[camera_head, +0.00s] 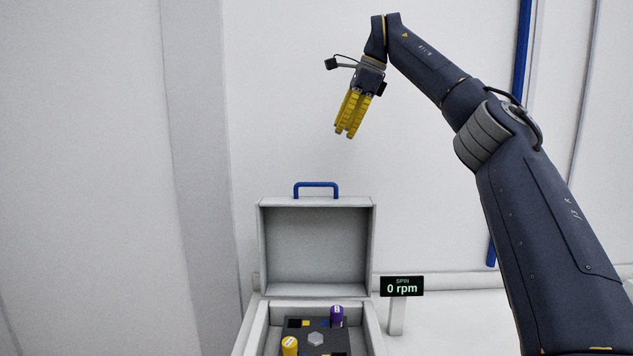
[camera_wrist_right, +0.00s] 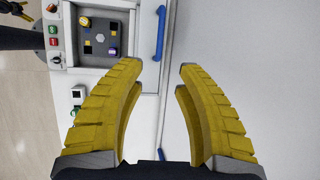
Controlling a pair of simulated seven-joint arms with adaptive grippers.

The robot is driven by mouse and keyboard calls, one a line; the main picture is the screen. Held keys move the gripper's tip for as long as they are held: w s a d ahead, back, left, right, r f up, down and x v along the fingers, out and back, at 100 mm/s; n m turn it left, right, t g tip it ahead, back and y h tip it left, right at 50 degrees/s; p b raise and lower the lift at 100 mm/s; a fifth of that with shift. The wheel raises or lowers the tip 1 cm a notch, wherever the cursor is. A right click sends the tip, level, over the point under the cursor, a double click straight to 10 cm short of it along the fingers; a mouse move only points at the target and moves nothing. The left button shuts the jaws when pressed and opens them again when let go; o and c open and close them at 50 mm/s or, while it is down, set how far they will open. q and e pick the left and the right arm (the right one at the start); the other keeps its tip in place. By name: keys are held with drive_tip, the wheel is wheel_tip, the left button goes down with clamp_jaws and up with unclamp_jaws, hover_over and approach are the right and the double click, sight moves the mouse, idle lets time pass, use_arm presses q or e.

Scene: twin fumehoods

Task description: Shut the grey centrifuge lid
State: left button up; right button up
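The grey centrifuge lid (camera_head: 316,250) stands open and upright at the back of the centrifuge body (camera_head: 256,328). A blue handle (camera_head: 316,185) is on its top edge; the handle also shows in the right wrist view (camera_wrist_right: 161,36). My right gripper (camera_head: 346,132) is above the lid and handle, fingers pointing down, touching nothing. In the right wrist view its yellow fingers (camera_wrist_right: 160,67) are apart with nothing between them. A dark and yellow part at the top left corner there looks like my left gripper (camera_wrist_right: 15,8); its fingers are too small to read.
Inside the centrifuge, a dark rotor (camera_head: 327,336) holds a purple-capped tube (camera_head: 337,316) and a yellow-capped tube (camera_head: 289,345). A display (camera_head: 401,287) reading 0 rpm stands right of the lid. A blue vertical bar (camera_head: 521,60) is on the back wall, behind my right arm.

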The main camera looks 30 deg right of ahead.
drive_tip(key=x, duration=1.6)
drive_tip(key=shift+o, duration=0.4)
clamp_jaws()
drive_tip(key=shift+s, duration=0.1)
